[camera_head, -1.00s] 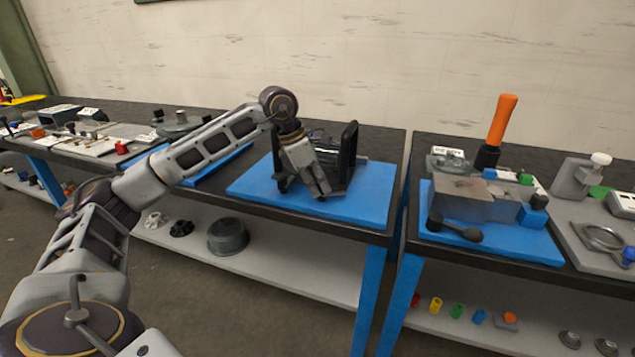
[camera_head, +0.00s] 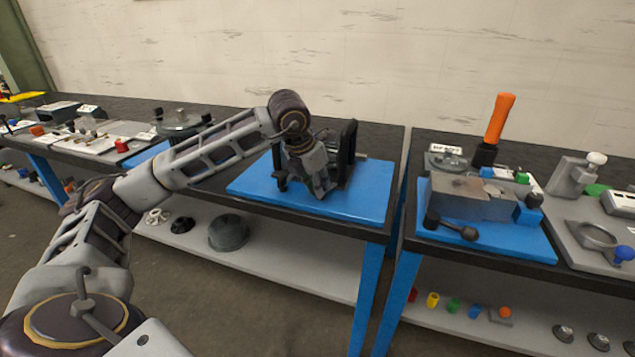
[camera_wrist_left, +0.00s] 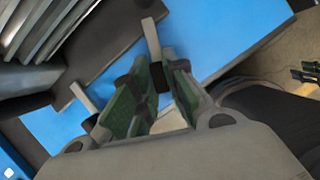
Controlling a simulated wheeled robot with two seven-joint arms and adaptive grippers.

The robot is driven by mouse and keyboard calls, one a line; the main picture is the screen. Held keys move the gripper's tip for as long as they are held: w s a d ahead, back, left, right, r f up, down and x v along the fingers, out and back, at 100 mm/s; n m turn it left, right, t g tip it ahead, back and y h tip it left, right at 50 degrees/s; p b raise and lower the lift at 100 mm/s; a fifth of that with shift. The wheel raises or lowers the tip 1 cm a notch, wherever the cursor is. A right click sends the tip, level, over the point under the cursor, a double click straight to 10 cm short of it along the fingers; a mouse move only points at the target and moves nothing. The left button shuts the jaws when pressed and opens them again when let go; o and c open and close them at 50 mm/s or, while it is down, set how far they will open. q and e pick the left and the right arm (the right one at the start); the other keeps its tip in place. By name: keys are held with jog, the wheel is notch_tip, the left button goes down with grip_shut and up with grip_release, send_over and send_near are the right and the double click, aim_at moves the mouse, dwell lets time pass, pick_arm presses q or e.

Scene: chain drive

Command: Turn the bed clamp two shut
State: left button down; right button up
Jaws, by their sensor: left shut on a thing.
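My left gripper (camera_head: 320,190) is lowered beside the dark fixture (camera_head: 347,150) on the blue mat. In the left wrist view its two green-padded fingers (camera_wrist_left: 156,95) are closed around a small dark piece (camera_wrist_left: 160,77) joined to a grey bar (camera_wrist_left: 151,38). This looks like the bed clamp, though I cannot read whether it is number two. A second grey bar (camera_wrist_left: 83,97) shows at the left, partly behind a finger. The gripper and wrist hide most of the clamp in the head view. My right gripper is not in view.
The blue mat (camera_head: 372,195) is bare to the right of the fixture. A gap separates this table from the right one, which bears a grey vise-like block (camera_head: 470,198) and an orange handle (camera_head: 499,118). Ribbed grey metal (camera_wrist_left: 45,25) lies at the upper left in the wrist view.

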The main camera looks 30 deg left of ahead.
pick_arm(q)
jog(key=shift+d+n+y+p, duration=0.2)
jog(key=shift+n+y+p, duration=0.5)
jog(key=shift+n, duration=1.6)
jog(key=c, duration=1.4)
grip_release()
jog(key=shift+c, duration=0.2)
jog(key=shift+r, duration=0.1)
jog(key=v, duration=1.1)
jog(key=shift+d+r, duration=0.2)
jog(key=shift+r, duration=0.15)
jog(key=shift+s, duration=0.2)
